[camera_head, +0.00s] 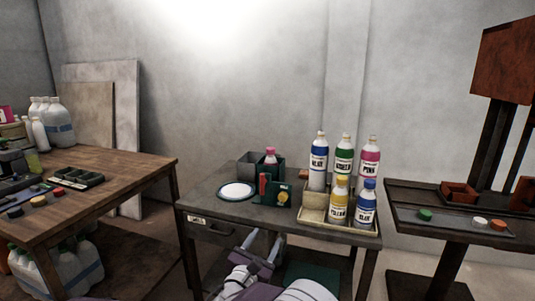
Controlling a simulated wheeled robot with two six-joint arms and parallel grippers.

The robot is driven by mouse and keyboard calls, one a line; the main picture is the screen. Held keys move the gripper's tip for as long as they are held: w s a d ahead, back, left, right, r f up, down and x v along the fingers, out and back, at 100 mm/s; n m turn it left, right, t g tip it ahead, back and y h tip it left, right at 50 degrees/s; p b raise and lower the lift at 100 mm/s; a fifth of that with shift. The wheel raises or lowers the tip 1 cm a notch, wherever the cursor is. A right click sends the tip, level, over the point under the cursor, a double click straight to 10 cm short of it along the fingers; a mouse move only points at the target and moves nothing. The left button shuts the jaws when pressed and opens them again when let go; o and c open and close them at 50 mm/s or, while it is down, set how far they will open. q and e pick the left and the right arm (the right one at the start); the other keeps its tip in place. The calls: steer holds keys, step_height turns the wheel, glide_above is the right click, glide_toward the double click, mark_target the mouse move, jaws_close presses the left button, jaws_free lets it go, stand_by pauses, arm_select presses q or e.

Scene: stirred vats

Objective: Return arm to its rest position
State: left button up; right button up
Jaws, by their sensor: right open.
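My right gripper (262,247) shows at the bottom centre, in front of the front edge of the middle table (225,215). Its two fingers are apart and nothing shows between them. Part of my white arm lies below it, cut off by the bottom of the picture. It looks clear of the things on the table, though its exact distance from the table edge is hard to tell. My left gripper is not in view.
The middle table holds a crate of labelled bottles (312,215), a white dish (237,190) and a dark green container (274,190). A wooden table (120,175) stands left, a dark stand (450,215) right. Floor shows between the tables.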

steer(key=w+d+r+m+g+h, duration=0.1)
steer(key=d+r+m+g+h, duration=0.15)
steer(key=d, duration=0.65)
steer(key=d+r+m+g+h, duration=0.1)
steer(key=d+m+h, duration=0.2)
steer(key=d, duration=0.5)
steer(key=s+d+f+m+g, duration=0.3)
steer(key=s+d+g, duration=0.15)
steer(key=d, duration=0.25)
steer(key=s+d+f+m+g, duration=0.4)
steer(key=s+d, duration=0.2)
steer(key=d, duration=0.1)
steer(key=s+d+f+m+g+y, duration=0.1)
steer(key=s+f+m+g+y, duration=0.45)
steer(key=s, duration=0.65)
steer(key=s+a+f+m+y, duration=0.65)
steer(key=a+f+m, duration=0.3)
steer(key=a, duration=0.25)
arm_select(q)
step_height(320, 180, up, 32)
steer(key=p, duration=3.2)
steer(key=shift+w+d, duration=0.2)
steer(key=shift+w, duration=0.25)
arm_select(e)
step_height(320, 180, up, 32)
steer(key=w+a+m+t, duration=0.1)
steer(key=shift+w+r+m, duration=0.25)
steer(key=shift+w+m, duration=0.1)
